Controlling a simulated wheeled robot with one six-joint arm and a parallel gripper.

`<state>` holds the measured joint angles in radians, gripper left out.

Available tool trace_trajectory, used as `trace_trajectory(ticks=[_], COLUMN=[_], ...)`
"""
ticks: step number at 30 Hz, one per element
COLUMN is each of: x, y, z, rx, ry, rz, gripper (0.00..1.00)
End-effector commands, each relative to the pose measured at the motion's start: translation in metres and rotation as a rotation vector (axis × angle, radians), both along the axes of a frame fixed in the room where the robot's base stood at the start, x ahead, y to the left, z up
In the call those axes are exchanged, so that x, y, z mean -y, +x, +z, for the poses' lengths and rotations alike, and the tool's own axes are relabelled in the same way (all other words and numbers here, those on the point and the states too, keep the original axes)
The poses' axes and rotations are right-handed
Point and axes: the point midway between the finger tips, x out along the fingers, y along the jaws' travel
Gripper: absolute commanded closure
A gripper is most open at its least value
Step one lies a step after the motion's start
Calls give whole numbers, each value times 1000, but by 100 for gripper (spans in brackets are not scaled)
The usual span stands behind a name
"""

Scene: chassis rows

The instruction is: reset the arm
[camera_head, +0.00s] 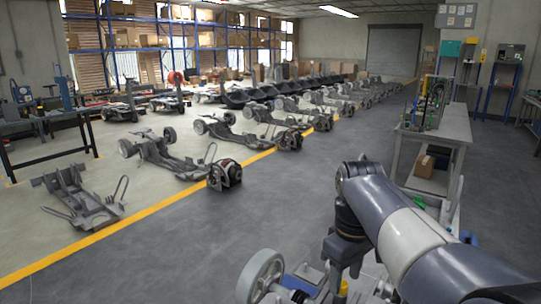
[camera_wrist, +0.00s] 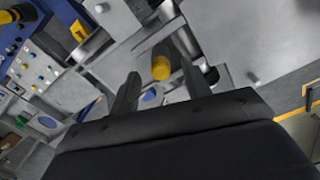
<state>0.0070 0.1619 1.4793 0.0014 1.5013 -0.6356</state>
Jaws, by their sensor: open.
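My gripper (camera_wrist: 160,88) shows in the wrist view as two dark fingers, spread apart with a gap between them. It looks open and holds nothing that I can see. A yellow-capped cylinder (camera_wrist: 161,68) shows in the gap between the fingers, beyond them; I cannot tell how far away it is. In the head view my arm, dark blue-grey with a white band, reaches in from the lower right and bends down at its far end. The fingertips cannot be made out there.
Chassis frames (camera_head: 165,157) stand in rows along a yellow floor line (camera_head: 120,225). A grey workbench (camera_head: 437,128) with a box (camera_head: 424,166) on its lower shelf stands at right. The grey floor (camera_head: 190,262) between the line and my body is clear. A roller door (camera_head: 394,50) is at the back.

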Motion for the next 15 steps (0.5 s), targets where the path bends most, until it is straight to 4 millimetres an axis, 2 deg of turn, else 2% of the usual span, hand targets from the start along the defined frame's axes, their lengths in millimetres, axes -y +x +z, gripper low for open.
trace_trajectory(ticks=[1, 5, 7, 15], x=[0, 0, 0, 0], y=[-1, -1, 0, 0], z=[-10, -27, -15, -10], rx=[-4, -1, 3, 1], ry=[0, 0, 0, 0], rz=[0, 0, 0, 0], gripper=[54, 54, 54, 54])
